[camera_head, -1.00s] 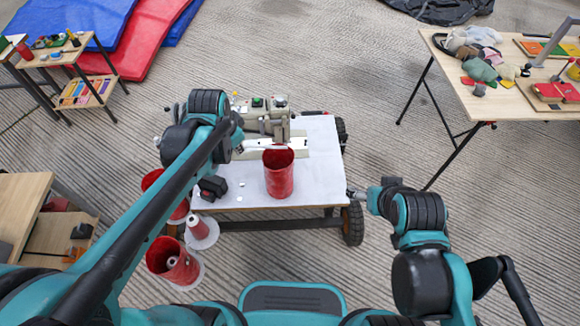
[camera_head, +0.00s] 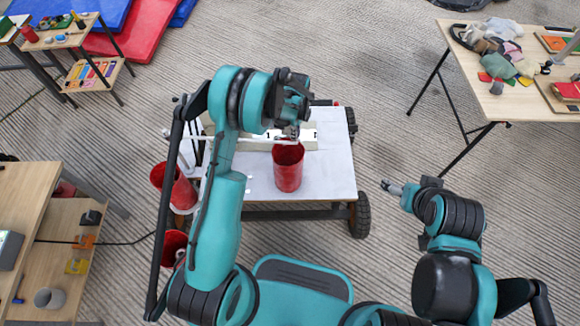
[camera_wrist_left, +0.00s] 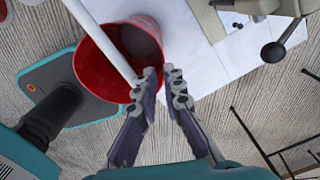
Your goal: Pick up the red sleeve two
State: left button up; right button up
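A red sleeve (camera_head: 288,172), an open-topped red cylinder, stands upright on the white top of the cart. In the left wrist view its open mouth (camera_wrist_left: 88,68) shows at upper left. Two more red sleeves, (camera_head: 180,190) and (camera_head: 172,248), are at the cart's left side, partly hidden by my left arm. My left gripper (camera_head: 292,136) is above the far rim of the cart's sleeve. In the left wrist view its fingertips (camera_wrist_left: 161,72) are apart with a narrow gap, beside the rim, holding nothing visible. My right gripper (camera_head: 386,185) is off the cart's right side; its fingers are too small to judge.
A white rod (camera_wrist_left: 105,42) crosses above the sleeve's mouth in the wrist view. A pale machine (camera_head: 305,137) on the cart (camera_head: 330,182) is mostly hidden by my left arm. Wooden tables stand at left (camera_head: 25,190) and right (camera_head: 500,103). Floor lies clear between cart and right table.

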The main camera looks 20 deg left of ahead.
pick_arm(q)
jog(key=f+b, duration=0.1)
jog(key=f, duration=0.1)
jog(key=f+b, duration=0.1)
jog(key=f, duration=0.1)
jog(key=f+b, duration=0.1)
jog(key=f, duration=0.1)
jog(key=shift+w+a+f, duration=0.15)
jog(key=shift+a+f, duration=0.15)
jog(key=shift+a, duration=0.1)
jog(key=shift+r, duration=0.1)
grip_shut()
jog(key=shift+r, duration=0.2)
